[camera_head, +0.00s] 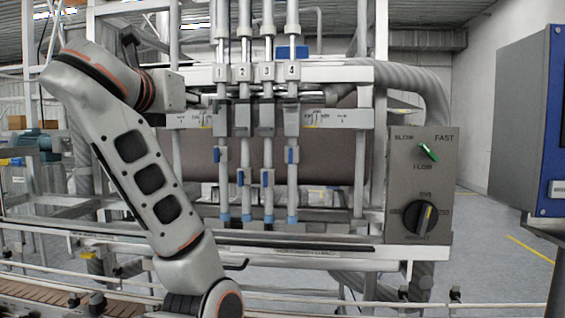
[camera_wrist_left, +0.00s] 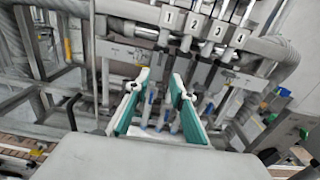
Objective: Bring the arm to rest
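Beyond the fingers are the filler's blue-tipped nozzles (camera_wrist_left: 170,118), apart from the gripper as far as I can tell. My right arm and gripper show in neither view.
The filler has numbered cylinders (camera_head: 254,73) and a grey control box (camera_head: 419,185) with a green flow knob (camera_head: 428,152) and a black dial (camera_head: 425,217). A blue-edged cabinet (camera_head: 535,120) stands at the right. A conveyor (camera_head: 40,298) runs low at the left.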

